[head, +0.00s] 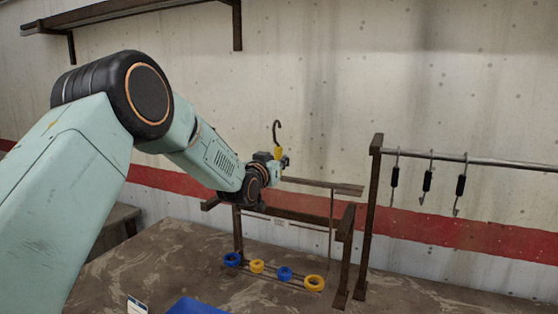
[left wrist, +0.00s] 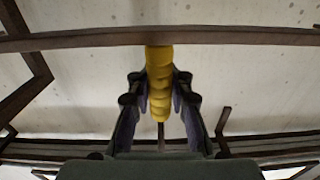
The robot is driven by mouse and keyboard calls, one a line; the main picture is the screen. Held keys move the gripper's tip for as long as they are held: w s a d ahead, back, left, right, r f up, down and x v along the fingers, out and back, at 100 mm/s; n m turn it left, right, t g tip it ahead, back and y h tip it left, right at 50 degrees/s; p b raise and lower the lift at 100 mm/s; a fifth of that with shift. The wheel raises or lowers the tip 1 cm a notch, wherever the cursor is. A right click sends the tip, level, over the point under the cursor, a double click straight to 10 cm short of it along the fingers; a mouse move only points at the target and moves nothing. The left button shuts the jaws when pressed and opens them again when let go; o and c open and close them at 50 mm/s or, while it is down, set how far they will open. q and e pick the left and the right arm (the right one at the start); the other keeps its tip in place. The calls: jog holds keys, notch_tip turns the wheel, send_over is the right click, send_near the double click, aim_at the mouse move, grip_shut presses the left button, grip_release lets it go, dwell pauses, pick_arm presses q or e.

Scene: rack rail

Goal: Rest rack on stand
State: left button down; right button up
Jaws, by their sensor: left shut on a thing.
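My left gripper (head: 279,160) is shut on a yellow grip (head: 278,153) with a dark hook (head: 277,132) above it. In the left wrist view the yellow grip (left wrist: 160,85) stands between my gripper's fingers (left wrist: 160,110). A brown bar (head: 325,187) lies just beyond the gripper, and a thin rod (head: 331,228) drops from it. Low down, thin rails (head: 283,279) carry blue rings (head: 285,273) and yellow rings (head: 314,283). A brown stand (head: 345,240) has posts and a crossbar. Whether the bar touches the stand I cannot tell. My right gripper is not in view.
At right, a metal rail (head: 480,160) on a brown post (head: 369,220) holds several black-handled hooks (head: 427,180). A brown shelf (head: 130,10) is high on the wall. A blue object (head: 195,306) and a small white card (head: 137,304) are at the table's (head: 175,260) front.

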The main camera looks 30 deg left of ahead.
pick_arm(q)
jog(key=shift+w+f+b, duration=0.15)
jog(key=shift+f+b, duration=0.45)
jog(key=shift+f, duration=0.35)
jog(key=shift+f+b, duration=0.4)
jog(key=shift+f, duration=0.2)
jog(key=shift+f+b, duration=0.35)
jog(key=shift+f, duration=0.3)
jog(key=shift+f+b, duration=0.9)
jog(key=shift+f, duration=0.5)
jog(key=c, duration=1.2)
grip_release()
jog(key=shift+s+d, duration=0.1)
jog(key=shift+s, duration=0.1)
jog(key=shift+o, duration=0.4)
jog(key=shift+f, duration=0.1)
